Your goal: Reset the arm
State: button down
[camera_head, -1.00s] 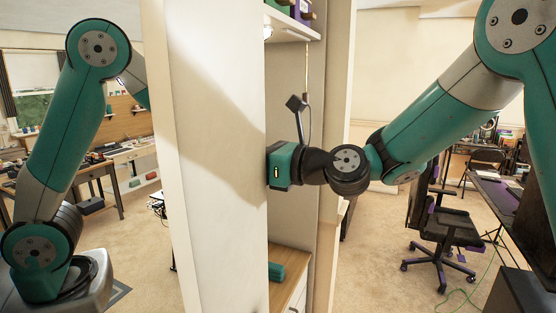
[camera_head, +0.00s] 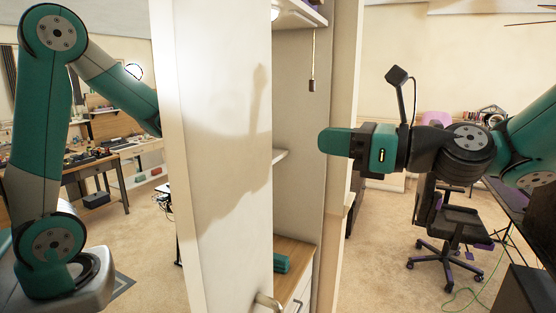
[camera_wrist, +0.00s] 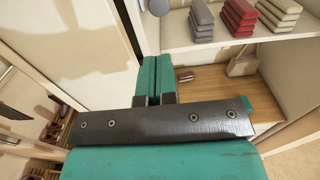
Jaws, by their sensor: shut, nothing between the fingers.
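My gripper (camera_head: 322,142) is in the right half of the head view, pointing left toward the open white cabinet. Its teal fingers are shut with nothing between them. In the wrist view, the two fingers (camera_wrist: 154,70) lie side by side in the middle, in front of the cabinet interior. My arm comes in from the right edge of the head view. In that view the fingertips overlap the cabinet's right side wall; I cannot tell whether they touch it.
A tall white door panel (camera_head: 215,150) stands left of the cabinet, with a handle (camera_head: 268,302) low down. A teal item (camera_head: 281,263) lies on the wooden cabinet surface. Red stacked items (camera_wrist: 238,18) sit on a shelf. An office chair (camera_head: 452,235) stands right, on open carpet.

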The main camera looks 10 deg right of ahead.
jog(key=s+a+f+n+g+h+b, duration=0.2)
jog(key=s+a+f+n+g, duration=0.15)
jog(key=f+n, duration=0.35)
jog(key=s+a+f+n+g+h+b, duration=0.25)
jog(key=s+f+n, duration=0.25)
jog(key=n, duration=0.3)
jog(key=s+d+f+n+g+h+b, duration=0.3)
jog(key=s+f+n+h, duration=0.3)
jog(key=s+f+n, duration=0.5)
jog(key=s+n+g, duration=0.1)
jog(key=n, duration=0.5)
jog(key=shift+d+g, duration=0.15)
jog(key=shift+g, duration=0.15)
